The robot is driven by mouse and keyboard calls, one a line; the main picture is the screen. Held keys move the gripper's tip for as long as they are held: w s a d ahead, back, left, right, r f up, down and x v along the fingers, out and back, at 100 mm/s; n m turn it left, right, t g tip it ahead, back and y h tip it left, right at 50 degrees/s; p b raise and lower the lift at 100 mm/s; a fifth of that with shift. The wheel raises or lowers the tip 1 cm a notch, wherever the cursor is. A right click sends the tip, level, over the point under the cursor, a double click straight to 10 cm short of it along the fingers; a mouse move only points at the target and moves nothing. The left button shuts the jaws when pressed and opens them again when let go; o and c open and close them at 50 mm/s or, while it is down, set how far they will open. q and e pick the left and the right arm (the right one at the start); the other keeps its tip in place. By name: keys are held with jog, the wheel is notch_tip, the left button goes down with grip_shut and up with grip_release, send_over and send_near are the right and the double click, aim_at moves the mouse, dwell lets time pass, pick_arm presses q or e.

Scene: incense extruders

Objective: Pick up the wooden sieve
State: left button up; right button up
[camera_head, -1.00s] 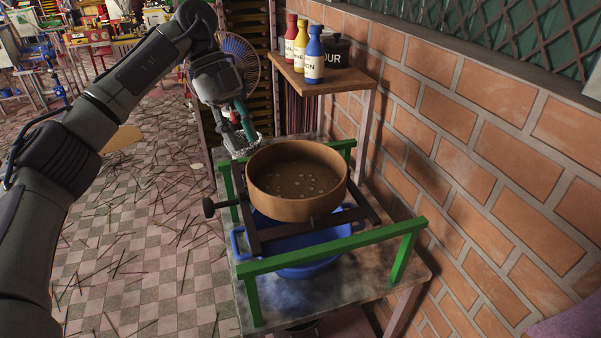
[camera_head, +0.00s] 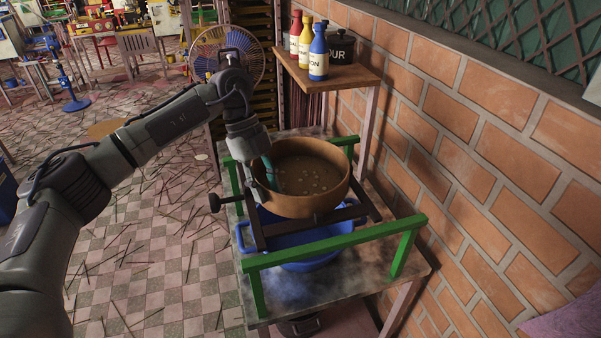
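The wooden sieve (camera_head: 310,204) is a round brown pan with small light bits on its floor. It rests level on a dark frame (camera_head: 297,229) between two green rails (camera_head: 335,243). My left gripper (camera_head: 262,176) points down at its left rim. One teal finger is inside the sieve and the other side of the gripper is outside the wall. A gap seems to show between the inner finger and the wall, so it looks open. The arm hides part of the left rim. My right gripper is not in view.
A blue basin (camera_head: 309,263) sits under the sieve on the table (camera_head: 345,285). A brick wall (camera_head: 490,190) stands close on the right. Red, yellow and blue bottles (camera_head: 318,64) and a dark canister (camera_head: 341,48) stand on a shelf behind.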

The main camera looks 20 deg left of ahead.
pick_arm(q)
jog(key=shift+s+d+f, duration=0.1)
jog(key=shift+d+f, duration=0.05)
jog(key=shift+f, duration=0.4)
grip_shut()
jog(key=shift+r, duration=0.2)
